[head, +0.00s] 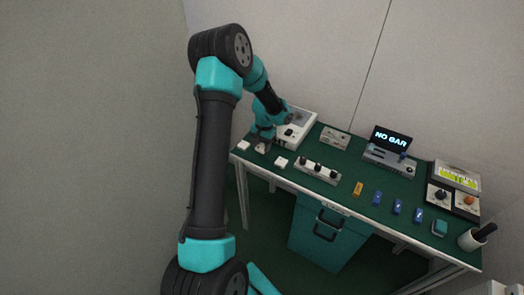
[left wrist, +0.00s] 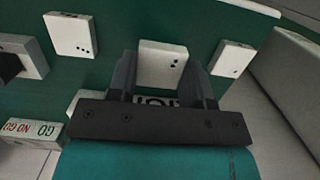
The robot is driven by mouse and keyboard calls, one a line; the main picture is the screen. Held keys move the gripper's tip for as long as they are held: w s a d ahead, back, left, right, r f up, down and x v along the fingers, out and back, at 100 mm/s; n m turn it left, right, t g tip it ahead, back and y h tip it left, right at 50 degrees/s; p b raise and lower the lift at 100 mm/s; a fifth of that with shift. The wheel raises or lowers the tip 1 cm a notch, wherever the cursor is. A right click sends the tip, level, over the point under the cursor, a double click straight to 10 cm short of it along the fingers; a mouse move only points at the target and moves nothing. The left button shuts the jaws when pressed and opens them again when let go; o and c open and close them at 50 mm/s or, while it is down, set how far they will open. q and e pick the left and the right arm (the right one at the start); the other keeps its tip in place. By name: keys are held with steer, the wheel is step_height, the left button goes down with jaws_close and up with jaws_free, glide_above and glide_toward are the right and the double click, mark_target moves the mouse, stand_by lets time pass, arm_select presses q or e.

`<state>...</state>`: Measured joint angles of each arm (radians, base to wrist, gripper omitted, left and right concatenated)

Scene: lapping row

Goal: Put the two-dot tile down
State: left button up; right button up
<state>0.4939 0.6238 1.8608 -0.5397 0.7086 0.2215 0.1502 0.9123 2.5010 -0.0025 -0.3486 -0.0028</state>
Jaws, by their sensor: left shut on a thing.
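My left gripper (head: 262,146) is over the left end of the green table and shut on a white tile. In the left wrist view this tile (left wrist: 162,64) sits between the two dark fingers (left wrist: 166,80) and shows what look like two small dark dots. Its lower part is hidden by the gripper, and I cannot tell whether it touches the table. A tile with several dots (left wrist: 72,34) lies to one side, also in the head view (head: 281,162). Another white tile (left wrist: 231,59) lies on the other side, also in the head view (head: 243,146). My right gripper is not in view.
On the green table (head: 337,168) a white device (head: 297,130) stands behind my gripper. A block with black knobs (head: 318,171), an orange piece (head: 358,189) and several blue pieces (head: 377,198) lie farther right. A display (head: 392,138) reads "NO GAR". The table's front edge is close.

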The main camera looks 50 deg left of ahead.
mark_target(262, 146)
arm_select(q)
steer(key=shift+f, duration=1.6)
steer(key=shift+f, duration=0.1)
steer(key=o, duration=1)
steer(key=shift+c, duration=0.2)
steer(key=r, duration=0.4)
steer(key=w+r, duration=0.1)
steer(key=r, duration=0.7)
steer(key=shift+w+a, duration=0.15)
steer(key=shift+w, duration=0.15)
